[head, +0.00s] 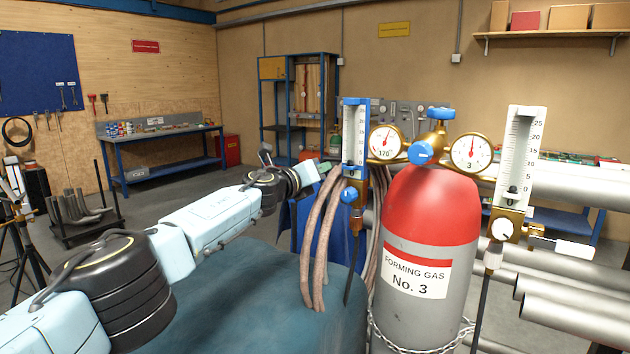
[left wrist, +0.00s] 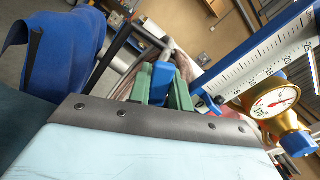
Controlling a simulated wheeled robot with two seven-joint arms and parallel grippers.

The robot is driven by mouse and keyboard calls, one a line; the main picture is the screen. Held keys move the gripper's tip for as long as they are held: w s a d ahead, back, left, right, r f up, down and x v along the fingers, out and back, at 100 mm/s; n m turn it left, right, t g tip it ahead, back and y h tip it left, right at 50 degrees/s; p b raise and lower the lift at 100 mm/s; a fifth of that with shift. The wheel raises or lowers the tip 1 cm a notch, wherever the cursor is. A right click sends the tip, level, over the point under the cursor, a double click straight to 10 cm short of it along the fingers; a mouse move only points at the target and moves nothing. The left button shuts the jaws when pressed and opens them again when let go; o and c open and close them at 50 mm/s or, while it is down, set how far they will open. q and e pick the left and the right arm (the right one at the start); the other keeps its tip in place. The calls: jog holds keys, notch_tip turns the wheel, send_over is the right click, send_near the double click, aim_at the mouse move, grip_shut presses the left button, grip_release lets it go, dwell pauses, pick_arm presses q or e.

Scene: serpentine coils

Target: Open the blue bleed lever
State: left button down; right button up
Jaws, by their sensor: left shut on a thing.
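My left gripper (head: 326,170) is at the left side of the blue-framed flow meter (head: 354,130), beside the gauge reading 170 (head: 385,143). In the left wrist view its green fingers (left wrist: 163,85) are shut on the blue bleed lever (left wrist: 161,78), which shows between them. In the head view the lever is mostly hidden by the fingers. A blue knob (head: 349,195) sits just below the meter. The meter's white scale (left wrist: 268,50) and the gauge (left wrist: 274,102) also show in the left wrist view. My right gripper is not in view.
Pinkish hoses (head: 318,245) hang just below the gripper. A red-topped gas cylinder (head: 430,210) stands to the right, with a blue valve (head: 422,153). A second meter (head: 519,150) with a white lever (head: 574,249) is farther right. Large pipes (head: 575,325) lie at the right.

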aim_at(329, 188)
pick_arm(q)
jog(key=shift+s+d+m, duration=0.15)
jog(key=shift+d+m, duration=0.15)
jog(key=shift+m, duration=0.2)
jog(key=shift+s+d+r+m+b, duration=0.1)
jog(key=shift+d+m+b, duration=0.05)
jog(key=shift+m+b, duration=0.25)
jog(key=shift+s+d+r+m, duration=0.15)
jog(key=shift+d+m, duration=0.1)
jog(key=shift+m, duration=0.3)
jog(key=shift+s+d+r+m, duration=0.1)
jog(key=shift+s+d+m, duration=0.1)
jog(key=shift+m, duration=0.35)
jog(key=shift+s+d+m, duration=0.1)
jog(key=shift+d+m, duration=0.1)
jog(key=shift+m, duration=0.3)
jog(key=shift+s+d+m, duration=0.1)
jog(key=shift+d+m, duration=0.05)
jog(key=shift+m, duration=0.25)
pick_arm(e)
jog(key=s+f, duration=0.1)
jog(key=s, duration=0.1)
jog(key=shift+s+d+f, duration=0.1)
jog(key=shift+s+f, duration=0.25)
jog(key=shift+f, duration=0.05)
